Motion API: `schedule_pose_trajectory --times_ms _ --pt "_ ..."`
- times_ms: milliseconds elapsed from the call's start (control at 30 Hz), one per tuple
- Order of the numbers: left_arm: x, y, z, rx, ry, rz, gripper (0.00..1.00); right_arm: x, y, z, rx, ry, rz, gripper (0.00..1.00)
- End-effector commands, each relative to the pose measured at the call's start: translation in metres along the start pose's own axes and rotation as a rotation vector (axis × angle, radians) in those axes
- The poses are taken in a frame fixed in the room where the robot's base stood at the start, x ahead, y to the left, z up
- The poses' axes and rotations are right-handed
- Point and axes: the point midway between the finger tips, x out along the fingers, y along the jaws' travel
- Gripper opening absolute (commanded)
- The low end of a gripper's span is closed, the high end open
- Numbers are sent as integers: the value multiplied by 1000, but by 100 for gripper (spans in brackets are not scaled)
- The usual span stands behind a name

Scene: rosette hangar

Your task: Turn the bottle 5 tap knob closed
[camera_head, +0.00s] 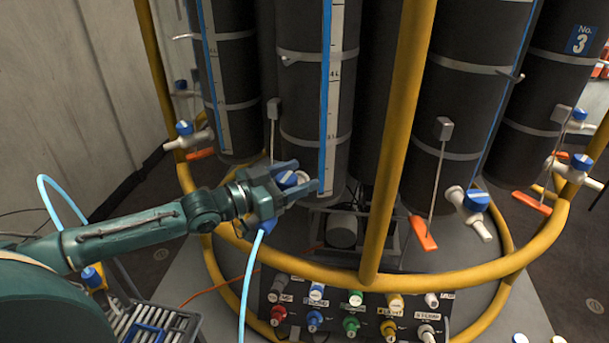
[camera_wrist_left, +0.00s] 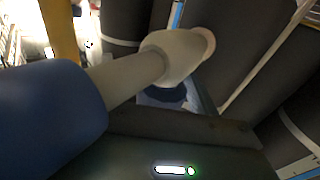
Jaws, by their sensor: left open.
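A tap (camera_head: 302,177) with a blue knob (camera_head: 287,180) is at the foot of the dark bottle (camera_head: 313,100) in the middle of the head view. No number shows on this bottle. My left gripper (camera_head: 302,176) is open, with its fingers to either side of the knob; I cannot tell whether they touch it. In the left wrist view the white tap body (camera_wrist_left: 178,56) and part of the blue knob (camera_wrist_left: 163,97) show. A blue fitting (camera_wrist_left: 50,115) sits at the near end of the spout. The knob's exact angle is partly hidden. My right gripper is not in view.
A yellow rail (camera_head: 400,130) rises close right of the tap and joins a yellow ring. Another blue-knobbed tap (camera_head: 476,200) and an orange pedal (camera_head: 424,234) are at right. A light blue hose (camera_head: 250,270) hangs below my gripper. A panel of coloured knobs (camera_head: 355,315) is in front.

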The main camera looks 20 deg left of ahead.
Motion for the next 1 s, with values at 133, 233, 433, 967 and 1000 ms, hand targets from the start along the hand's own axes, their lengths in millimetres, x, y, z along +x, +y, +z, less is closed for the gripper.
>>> schedule_pose_trajectory --times_ms 133,233,433,967,1000 --pt "0 0 0 1 0 0 61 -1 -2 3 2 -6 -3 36" --pt "0 0 0 1 0 0 61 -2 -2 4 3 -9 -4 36" --pt "0 0 0 1 0 0 50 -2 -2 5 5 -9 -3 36" --pt "0 0 0 1 0 1 16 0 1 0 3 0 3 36" --pt "0 0 0 2 0 3 16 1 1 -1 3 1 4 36"
